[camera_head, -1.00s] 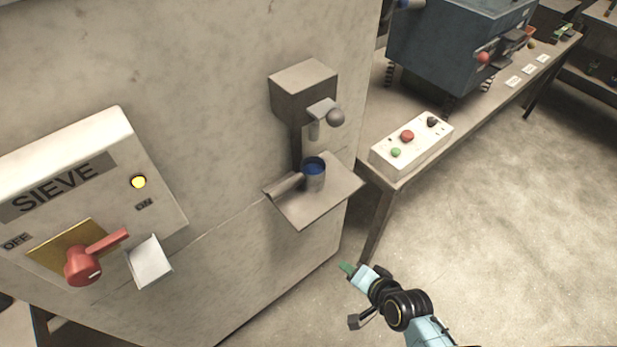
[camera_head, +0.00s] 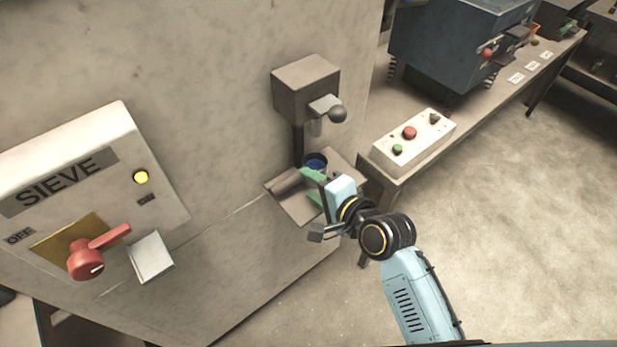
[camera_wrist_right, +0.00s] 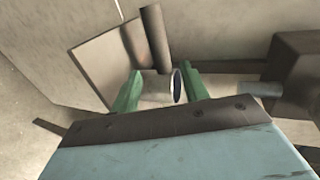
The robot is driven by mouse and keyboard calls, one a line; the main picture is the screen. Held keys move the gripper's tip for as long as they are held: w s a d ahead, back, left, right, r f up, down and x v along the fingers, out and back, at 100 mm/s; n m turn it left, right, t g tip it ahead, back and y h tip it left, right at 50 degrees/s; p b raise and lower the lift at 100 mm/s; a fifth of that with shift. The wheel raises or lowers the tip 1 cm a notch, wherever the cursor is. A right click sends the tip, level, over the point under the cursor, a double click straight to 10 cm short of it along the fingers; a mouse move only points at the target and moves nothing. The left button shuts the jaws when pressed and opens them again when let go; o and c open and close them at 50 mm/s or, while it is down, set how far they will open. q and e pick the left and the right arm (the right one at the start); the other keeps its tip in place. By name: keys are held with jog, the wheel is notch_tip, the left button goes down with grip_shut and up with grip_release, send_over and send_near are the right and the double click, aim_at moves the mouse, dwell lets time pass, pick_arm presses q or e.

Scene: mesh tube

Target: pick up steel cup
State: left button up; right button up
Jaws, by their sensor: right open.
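The steel cup (camera_head: 316,160) stands on the small shelf under the spout, its blue inside facing up and its lower part hidden by my gripper. My right gripper (camera_head: 310,182) is open at the cup, with its green fingers reaching over the shelf. In the right wrist view, the cup (camera_wrist_right: 157,87) appears between the two green fingers of the right gripper (camera_wrist_right: 160,78), with small gaps visible on both sides. My left gripper is not in view.
A button box (camera_head: 414,140) sits on the table to the right.

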jog(key=shift+b+x, duration=0.3)
jog(key=shift+x, duration=2.45)
jog(key=shift+w+r, duration=0.1)
jog(key=shift+r, duration=0.1)
jog(key=shift+c, duration=0.2)
grip_shut()
